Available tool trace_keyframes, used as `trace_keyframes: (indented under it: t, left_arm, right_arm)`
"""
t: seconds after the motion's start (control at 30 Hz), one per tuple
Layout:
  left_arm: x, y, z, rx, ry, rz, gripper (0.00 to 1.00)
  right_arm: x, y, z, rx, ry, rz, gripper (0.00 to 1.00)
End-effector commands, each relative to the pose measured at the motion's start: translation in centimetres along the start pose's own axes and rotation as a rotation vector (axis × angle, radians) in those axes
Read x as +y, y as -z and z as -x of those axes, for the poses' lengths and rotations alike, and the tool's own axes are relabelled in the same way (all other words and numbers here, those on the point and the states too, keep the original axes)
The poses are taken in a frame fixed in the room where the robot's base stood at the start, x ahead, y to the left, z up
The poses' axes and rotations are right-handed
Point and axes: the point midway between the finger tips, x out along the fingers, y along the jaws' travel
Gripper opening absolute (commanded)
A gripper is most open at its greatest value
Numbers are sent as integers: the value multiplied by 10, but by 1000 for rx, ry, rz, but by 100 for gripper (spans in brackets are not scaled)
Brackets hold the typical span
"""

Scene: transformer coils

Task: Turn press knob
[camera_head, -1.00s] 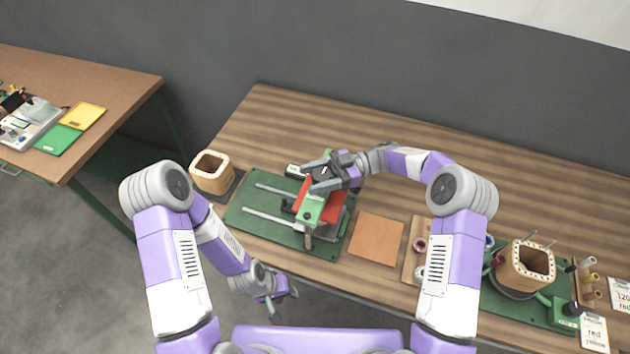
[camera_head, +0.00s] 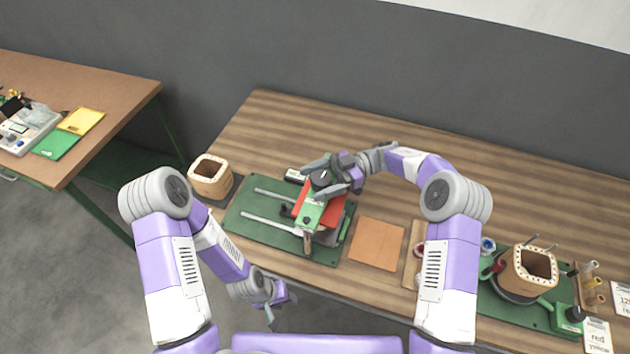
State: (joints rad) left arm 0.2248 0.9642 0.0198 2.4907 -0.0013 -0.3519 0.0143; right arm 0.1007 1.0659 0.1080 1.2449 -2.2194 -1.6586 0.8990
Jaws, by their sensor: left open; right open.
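The press (camera_head: 311,216) has a green and red top and stands on a green base plate (camera_head: 240,222) with two metal rods. Its dark knob (camera_head: 321,179) shows on top, between the fingers of my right gripper (camera_head: 316,178). The gripper is open around or just above the knob; I cannot tell whether it touches. My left gripper (camera_head: 276,312) is open and empty, low in front of the table's front edge, away from the press.
A wooden coil frame (camera_head: 211,177) stands left of the press. An orange-brown sheet (camera_head: 377,243) lies to its right. Another coil frame (camera_head: 528,270) stands on a green plate at the right. The back of the wooden table (camera_head: 290,116) is clear.

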Motion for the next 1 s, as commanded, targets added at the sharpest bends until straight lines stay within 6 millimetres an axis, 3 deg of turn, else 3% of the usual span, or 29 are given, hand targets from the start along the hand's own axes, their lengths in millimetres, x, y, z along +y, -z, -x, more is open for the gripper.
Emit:
trace_keyframes:
  t: [0.2,0.4,1.0]
  left_arm:
    - [-1,0,-4,0,0,0,43]
    - [-2,0,-6,0,0,0,43]
    - [-2,0,-6,0,0,0,43]
  right_arm:
    - [1,-2,38,-2,-4,1,80]
    - [0,-1,62,-1,-1,1,80]
    - [0,0,69,0,0,0,80]
